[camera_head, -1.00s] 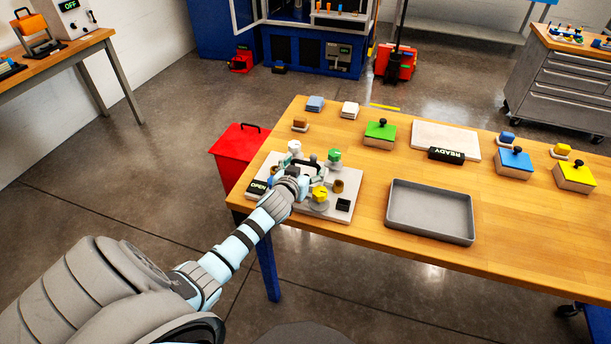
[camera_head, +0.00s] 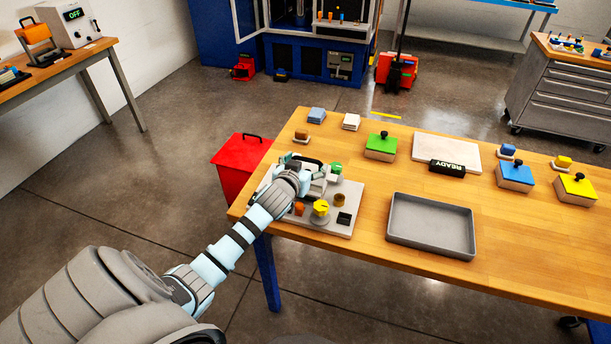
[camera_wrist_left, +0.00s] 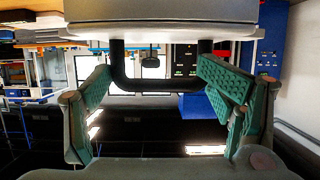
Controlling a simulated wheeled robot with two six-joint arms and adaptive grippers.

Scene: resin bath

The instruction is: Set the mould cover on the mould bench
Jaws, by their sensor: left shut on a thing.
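My left gripper (camera_head: 308,178) is over the white fixture plate (camera_head: 334,230) at the left end of the wooden bench (camera_head: 345,150). In the left wrist view, which is upside down, its green-padded fingers (camera_wrist_left: 160,100) are shut on a dark U-shaped handle (camera_wrist_left: 155,88). The handle is fixed to a pale grey block with a light rim, seemingly the mould cover (camera_wrist_left: 160,14). In the head view the gripper mostly hides this cover (camera_head: 319,187). I cannot tell whether the cover touches the plate. My right gripper is not in view.
Green (camera_head: 336,169) and yellow (camera_head: 320,208) knobs stand on the plate close to the gripper. A grey tray (camera_head: 431,252) lies to its right. Behind it are a green knobbed block (camera_head: 381,151) and a pale slab (camera_head: 446,148) with a READY sign. A red bin (camera_head: 238,170) stands left of the bench.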

